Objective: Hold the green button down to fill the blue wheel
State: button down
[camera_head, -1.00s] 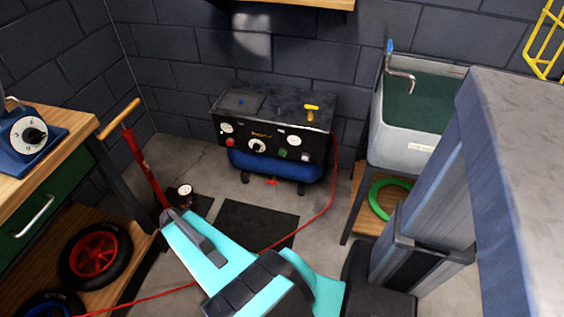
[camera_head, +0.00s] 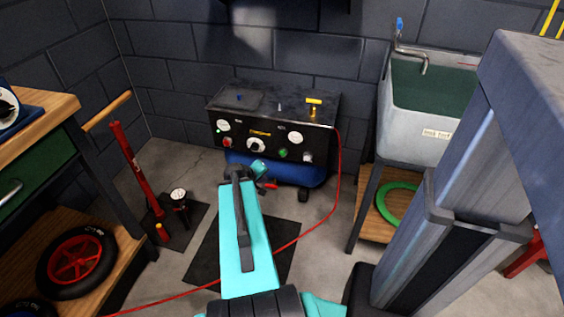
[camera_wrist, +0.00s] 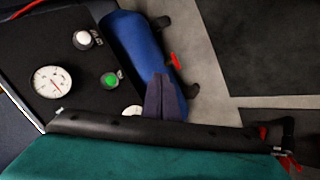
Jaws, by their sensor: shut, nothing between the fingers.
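The green button (camera_head: 283,153) is on the black front panel of the compressor (camera_head: 262,133). It also shows in the wrist view (camera_wrist: 109,80), between a white knob and a white gauge. My gripper (camera_wrist: 160,76) is shut and empty in the wrist view. Its fingertips appear over the blue tank, to the right of the green button and apart from it in the picture. In the head view my teal arm reaches toward the panel and the fingers cannot be made out. At the lower left edge only a sliver of a dark tyre (camera_head: 20,306) shows; its rim colour is not visible.
A red-rimmed wheel (camera_head: 77,262) lies on the wooden shelf at left. A red hose (camera_head: 337,190) runs from the compressor across the floor. A red floor pump (camera_head: 135,165) stands left, a grey sink (camera_head: 430,130) right.

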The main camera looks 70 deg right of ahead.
aim_at(282, 154)
jog(key=shift+h, duration=0.3)
jog(key=s+d, duration=0.1)
jog(key=s+d+r, duration=0.1)
jog(key=s+d, duration=0.1)
jog(key=shift+b, duration=0.4)
jog(key=shift+d, duration=0.15)
jog(key=d, duration=0.8)
jog(key=shift+w+d+p, duration=0.25)
jog(key=shift+p, duration=0.05)
jog(key=shift+w+d, duration=0.1)
jog(key=shift+d, duration=0.75)
dwell(2.7)
jog(key=shift+a, duration=0.1)
dwell(1.0)
jog(key=shift+a, duration=0.8)
jog(key=shift+a, duration=0.1)
